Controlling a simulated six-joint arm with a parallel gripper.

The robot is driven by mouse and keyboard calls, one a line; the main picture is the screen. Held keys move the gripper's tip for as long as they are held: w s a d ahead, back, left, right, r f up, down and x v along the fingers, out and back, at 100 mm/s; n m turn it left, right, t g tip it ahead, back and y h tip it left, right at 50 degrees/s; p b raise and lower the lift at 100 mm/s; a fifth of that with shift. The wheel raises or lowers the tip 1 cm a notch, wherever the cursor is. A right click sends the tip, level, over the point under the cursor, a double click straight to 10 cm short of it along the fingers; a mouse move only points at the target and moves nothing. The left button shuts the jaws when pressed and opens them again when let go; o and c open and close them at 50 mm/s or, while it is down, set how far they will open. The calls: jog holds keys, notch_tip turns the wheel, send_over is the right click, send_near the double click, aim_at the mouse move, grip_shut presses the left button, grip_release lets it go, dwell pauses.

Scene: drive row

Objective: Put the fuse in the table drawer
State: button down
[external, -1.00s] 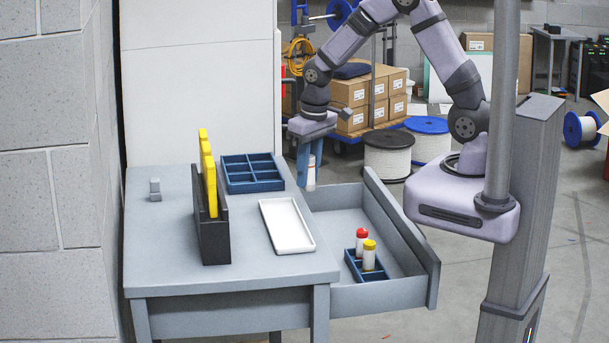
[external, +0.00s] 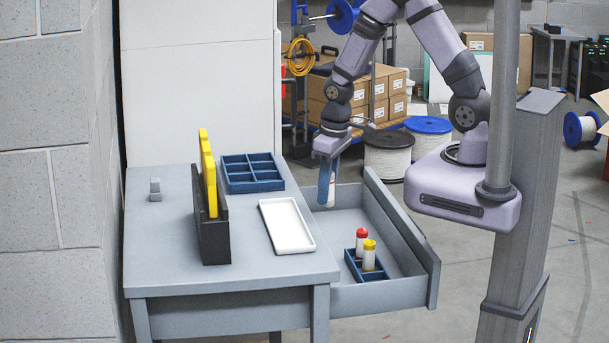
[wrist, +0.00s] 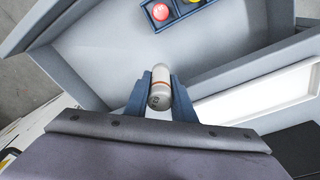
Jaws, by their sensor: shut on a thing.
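My gripper (external: 327,183) is shut on the fuse (wrist: 160,89), a white cylinder with an orange-brown band that shows between the blue fingers in the wrist view. In the external view the fuse (external: 331,192) is mostly hidden by the fingers. The gripper hangs over the far left part of the open table drawer (external: 400,238). In the drawer a small blue divided holder (external: 374,275) carries a red-capped fuse (external: 361,240) and a yellow-capped fuse (external: 369,256), both upright.
On the grey table (external: 170,260) stand a black rack (external: 214,240) with yellow pieces, an empty blue compartment tray (external: 253,185), a white tray (external: 287,228) and a small grey block (external: 155,190). The drawer floor beside the holder is clear.

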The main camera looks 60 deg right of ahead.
jog(key=s+a+f+n+p, duration=0.1)
jog(key=s+a+n+p, duration=0.1)
jog(key=s+n+p, duration=0.3)
jog(key=s+a+f+n+y+p, duration=0.1)
jog(key=s+a+p, duration=0.15)
jog(key=s, duration=0.45)
jog(key=s+a+f+n+p, duration=0.1)
jog(key=s+a+n+p, duration=0.15)
jog(key=s+p, duration=0.3)
jog(key=shift+n+g, duration=0.3)
jog(key=shift+n, duration=0.15)
jog(key=f+b, duration=0.5)
jog(key=f, duration=0.1)
jog(key=shift+d, duration=0.2)
jog(key=shift+f, duration=0.15)
jog(key=shift+f+p, duration=0.4)
jog(key=shift+f, duration=1.35)
jog(key=shift+f+b, duration=0.45)
jog(key=shift+f, duration=0.05)
